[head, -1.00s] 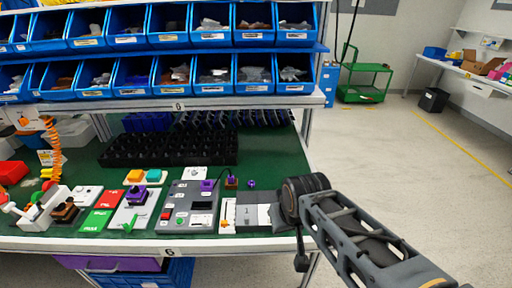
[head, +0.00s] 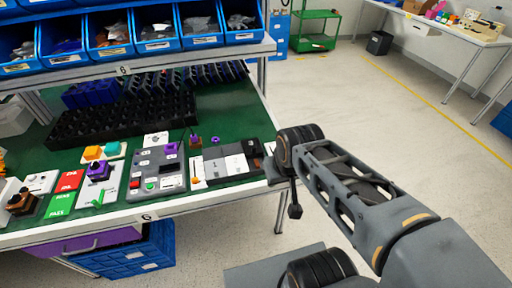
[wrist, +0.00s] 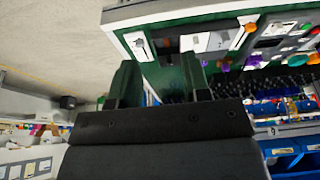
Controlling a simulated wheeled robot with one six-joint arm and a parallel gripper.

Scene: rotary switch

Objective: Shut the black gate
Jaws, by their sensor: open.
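A flat grey unit (head: 226,163) lies near the right end of the green bench top. A dark block (head: 253,147) at its right end may be the black gate; its shape is too small to read, so I cannot tell its position. In the wrist view a grey unit with a dark recess (wrist: 172,53) shows just beyond my fingertips. My gripper (wrist: 160,72) is open and empty, its two dark green fingers apart. In the head view my arm's dark joint is right of the unit, and my fingers are not clear there.
Left of the unit are a grey panel with buttons (head: 158,171), a white plate with a purple-topped part (head: 98,172) and red and green cards (head: 66,183). A black rack (head: 125,118) and blue bins (head: 108,34) stand behind. Open floor (head: 400,130) lies right of the bench.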

